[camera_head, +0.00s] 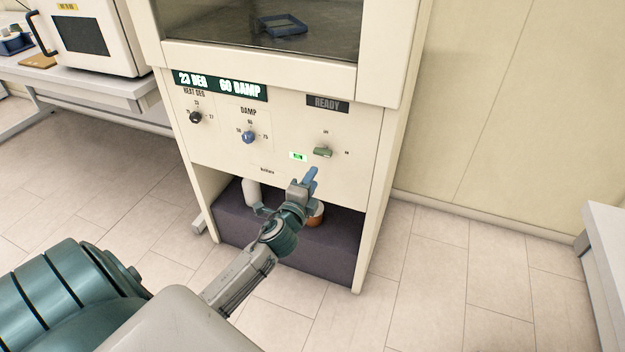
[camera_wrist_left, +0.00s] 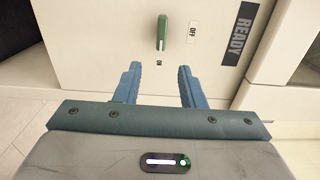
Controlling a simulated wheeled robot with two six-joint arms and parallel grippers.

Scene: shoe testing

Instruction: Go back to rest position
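My left gripper (camera_head: 311,180) is in front of the lower control panel of a cream test machine (camera_head: 230,155). In the left wrist view my left gripper (camera_wrist_left: 157,85) has its two blue fingers apart, with nothing between them. A green switch handle (camera_head: 323,152) sits just beyond the fingertips, apart from them; it also shows in the left wrist view (camera_wrist_left: 162,32), beside the ON and OFF marks. The dark display above it (camera_head: 327,103) reads READY. My right gripper is not in view.
A black knob (camera_head: 195,117) and a blue knob (camera_head: 249,137) are on the panel. A white bottle (camera_head: 251,192) and a brown round item (camera_head: 316,214) stand on the dark lower shelf. A bench (camera_head: 120,92) stands at left, a white table edge (camera_head: 608,235) at right. Floor between is clear.

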